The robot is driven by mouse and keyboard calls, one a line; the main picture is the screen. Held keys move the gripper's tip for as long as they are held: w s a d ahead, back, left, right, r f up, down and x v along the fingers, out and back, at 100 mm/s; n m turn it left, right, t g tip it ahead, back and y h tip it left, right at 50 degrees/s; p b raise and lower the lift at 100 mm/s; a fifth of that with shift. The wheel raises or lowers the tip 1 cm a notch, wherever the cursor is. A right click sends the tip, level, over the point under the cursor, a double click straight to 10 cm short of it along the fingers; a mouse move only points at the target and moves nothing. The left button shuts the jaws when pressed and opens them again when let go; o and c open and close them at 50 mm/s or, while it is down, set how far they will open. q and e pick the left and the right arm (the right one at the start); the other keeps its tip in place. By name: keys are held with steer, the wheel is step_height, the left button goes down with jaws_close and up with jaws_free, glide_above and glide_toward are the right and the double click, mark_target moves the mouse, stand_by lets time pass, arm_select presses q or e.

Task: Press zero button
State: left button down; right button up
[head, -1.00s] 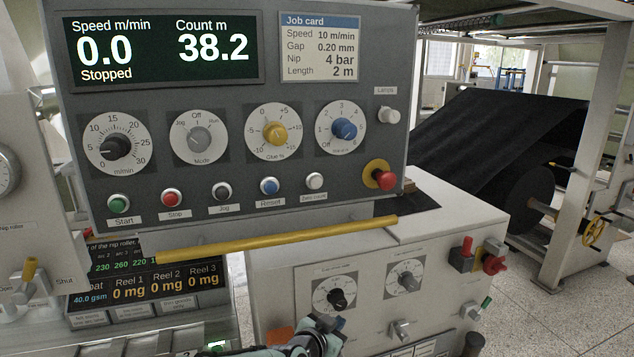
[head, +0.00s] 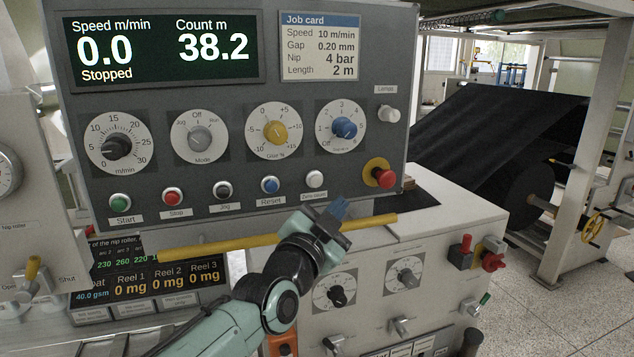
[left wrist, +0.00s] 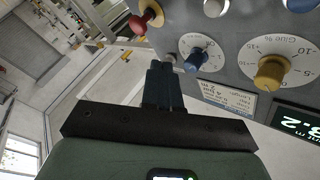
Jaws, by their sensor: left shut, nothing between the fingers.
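The white zero count button (head: 316,179) is the rightmost in the button row of the grey control panel (head: 240,190). It appears as a white cap at the top edge of the left wrist view (left wrist: 213,7). The display (head: 160,50) reads speed 0.0, count 38.2 m, Stopped. My left gripper (head: 338,208) is shut and empty, with blue fingertips just below and right of the button in the head view, apart from it. My right gripper is not in view.
A red emergency stop (head: 385,178) on a yellow collar sits right of the button. The reset button (head: 270,185) is to its left. A yellow bar (head: 250,245) runs below the panel. A blue knob (head: 344,128) sits above.

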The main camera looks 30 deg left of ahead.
mark_target(316, 181)
arm_select(q)
steer(key=w+a+b, duration=0.1)
steer(key=w+a, duration=0.2)
steer(key=w+a+b, duration=0.1)
steer(key=w+a, duration=0.1)
steer(key=a, duration=0.1)
steer(key=shift+w+a+f+b, duration=0.1)
steer(key=shift+w+a+b, duration=0.3)
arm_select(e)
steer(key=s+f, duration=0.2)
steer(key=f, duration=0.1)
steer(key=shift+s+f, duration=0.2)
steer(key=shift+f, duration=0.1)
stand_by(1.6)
arm_select(q)
steer(key=shift+w+a+b, duration=0.25)
steer(key=shift+a+b, duration=0.05)
steer(key=shift+b, duration=0.1)
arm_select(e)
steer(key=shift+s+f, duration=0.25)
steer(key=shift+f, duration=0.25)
